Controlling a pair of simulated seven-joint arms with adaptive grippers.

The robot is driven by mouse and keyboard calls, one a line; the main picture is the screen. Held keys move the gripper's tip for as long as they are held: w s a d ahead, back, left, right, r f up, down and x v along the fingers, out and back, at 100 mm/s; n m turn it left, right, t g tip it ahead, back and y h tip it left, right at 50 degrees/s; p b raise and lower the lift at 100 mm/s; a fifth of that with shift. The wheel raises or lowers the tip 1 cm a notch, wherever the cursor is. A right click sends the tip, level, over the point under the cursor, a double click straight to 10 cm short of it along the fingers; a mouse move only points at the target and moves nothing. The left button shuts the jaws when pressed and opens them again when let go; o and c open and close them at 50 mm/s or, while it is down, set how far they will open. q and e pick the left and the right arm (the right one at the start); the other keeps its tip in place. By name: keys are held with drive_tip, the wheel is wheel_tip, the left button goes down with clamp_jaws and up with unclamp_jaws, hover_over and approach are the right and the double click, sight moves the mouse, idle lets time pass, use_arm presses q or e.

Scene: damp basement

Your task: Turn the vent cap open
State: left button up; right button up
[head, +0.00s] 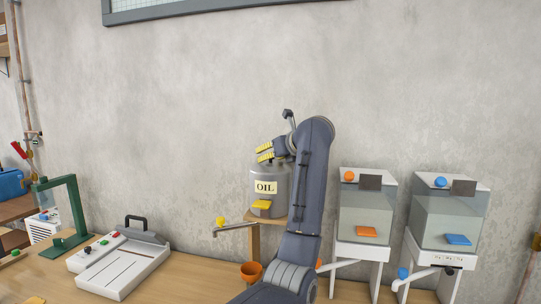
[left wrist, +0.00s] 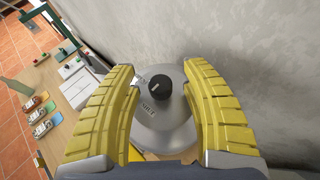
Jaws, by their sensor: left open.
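The grey oil tank (head: 284,185) with an "OIL" label stands on a wooden stand against the wall. The vent cap (left wrist: 160,87), a black round knob with a light mark, sits on top of its grey domed lid (left wrist: 165,128). My left gripper (head: 264,151) is open above the tank. In the left wrist view its yellow fingers are on either side of the cap with clear gaps, not touching it. In the head view the cap is not clearly visible behind the fingers.
A spout with a yellow knob (head: 220,220) and an orange cup (head: 251,271) are by the stand. Two clear tanks, one with an orange knob (head: 349,176) and one with a blue knob (head: 441,182), stand right. A white tray (head: 119,270) and green frame (head: 76,205) stand left.

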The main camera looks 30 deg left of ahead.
use_arm(q)
drive_tip(key=shift+o, duration=0.3)
clamp_jaws()
idle(0.3)
